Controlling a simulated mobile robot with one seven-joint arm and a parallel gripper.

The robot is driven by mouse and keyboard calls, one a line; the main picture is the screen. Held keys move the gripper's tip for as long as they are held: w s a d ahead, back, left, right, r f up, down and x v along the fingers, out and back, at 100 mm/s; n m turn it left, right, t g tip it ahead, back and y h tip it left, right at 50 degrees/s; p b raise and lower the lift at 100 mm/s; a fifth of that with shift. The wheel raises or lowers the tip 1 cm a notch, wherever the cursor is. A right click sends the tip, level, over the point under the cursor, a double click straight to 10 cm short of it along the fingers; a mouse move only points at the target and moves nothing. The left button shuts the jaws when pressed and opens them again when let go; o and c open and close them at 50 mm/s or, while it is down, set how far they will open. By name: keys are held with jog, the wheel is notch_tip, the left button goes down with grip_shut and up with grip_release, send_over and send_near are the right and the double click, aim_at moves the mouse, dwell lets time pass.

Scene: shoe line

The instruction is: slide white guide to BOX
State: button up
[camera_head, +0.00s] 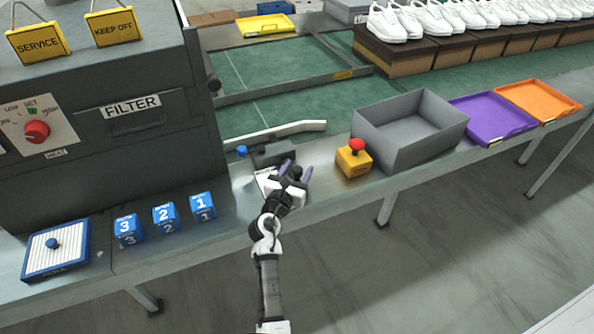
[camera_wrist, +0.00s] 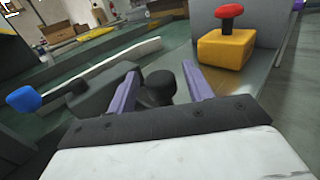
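The white guide (camera_head: 275,132) is a long pale bar lying across the green belt, its right end bent. It also shows in the wrist view (camera_wrist: 118,66). A dark grey block (camera_head: 273,154) with a blue knob (camera_head: 241,151) sits at its near side. My gripper (camera_head: 297,168) is over the metal ledge just in front of this block. In the wrist view its purple fingers (camera_wrist: 160,70) are apart, with a black knob (camera_wrist: 158,84) showing between them; I cannot tell whether they touch it. A white plate (camera_head: 266,184) is partly hidden by my gripper. No BOX lettering is readable.
A yellow block with a red button (camera_head: 354,160) stands right of my gripper, before an empty grey bin (camera_head: 411,130). The dark FILTER machine (camera_head: 100,120) is on the left, with blue numbered blocks (camera_head: 164,215) before it. White shoes (camera_head: 394,25) stand on boxes behind.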

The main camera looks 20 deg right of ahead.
jog(key=b+v, duration=0.2)
jog(key=v, duration=1.2)
jog(key=shift+b, duration=0.35)
